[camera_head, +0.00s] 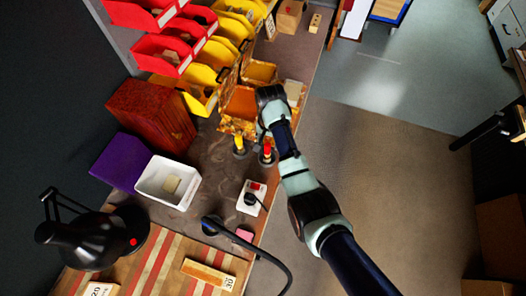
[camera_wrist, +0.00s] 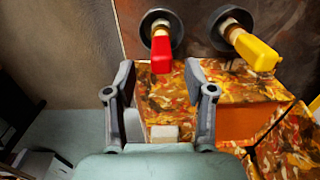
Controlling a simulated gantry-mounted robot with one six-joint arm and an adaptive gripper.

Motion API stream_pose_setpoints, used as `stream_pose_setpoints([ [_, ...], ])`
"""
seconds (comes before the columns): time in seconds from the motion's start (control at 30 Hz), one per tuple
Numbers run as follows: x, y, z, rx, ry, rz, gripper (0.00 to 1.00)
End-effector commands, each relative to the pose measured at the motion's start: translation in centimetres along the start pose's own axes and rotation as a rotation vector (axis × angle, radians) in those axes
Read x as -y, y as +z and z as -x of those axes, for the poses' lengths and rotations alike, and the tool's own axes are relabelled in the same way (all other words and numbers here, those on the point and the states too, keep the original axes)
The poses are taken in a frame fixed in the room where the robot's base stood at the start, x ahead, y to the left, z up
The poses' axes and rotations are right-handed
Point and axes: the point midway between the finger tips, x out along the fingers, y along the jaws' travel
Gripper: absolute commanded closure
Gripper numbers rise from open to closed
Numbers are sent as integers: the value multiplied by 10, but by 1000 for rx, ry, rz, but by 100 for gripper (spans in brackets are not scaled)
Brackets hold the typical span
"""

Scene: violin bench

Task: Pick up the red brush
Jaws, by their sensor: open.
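The red brush (camera_wrist: 162,53) stands in a round dark holder (camera_wrist: 150,20) in the wrist view, its red end toward my gripper. It also shows in the head view (camera_head: 267,150), at the bench's right edge. My gripper (camera_wrist: 160,72) is open and empty. In the wrist view, the red end appears in the gap between its fingertips; I cannot tell the distance in depth. In the head view my arm's end hangs over the patterned box, just behind the brush, and the fingers cannot be made out.
A yellow brush (camera_wrist: 252,49) in a similar holder stands close to the right of the red one. The orange patterned box (camera_wrist: 225,95) lies close under my fingers. A white tray (camera_head: 154,193) and a white block with a red switch (camera_head: 256,186) are farther forward.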

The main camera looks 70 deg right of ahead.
Motion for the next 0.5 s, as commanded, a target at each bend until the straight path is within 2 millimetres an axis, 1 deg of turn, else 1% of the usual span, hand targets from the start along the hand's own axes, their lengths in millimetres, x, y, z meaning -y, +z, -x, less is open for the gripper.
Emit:
stream_pose_setpoints([
  [0.03,0,0,-4,-1,-1,1,46],
  [0.17,0,1,-8,-1,-1,2,46],
  [0.27,0,3,-23,0,0,2,46],
  [0.4,0,5,-49,0,0,3,46],
  [0.5,0,4,-56,-2,-1,3,46],
])
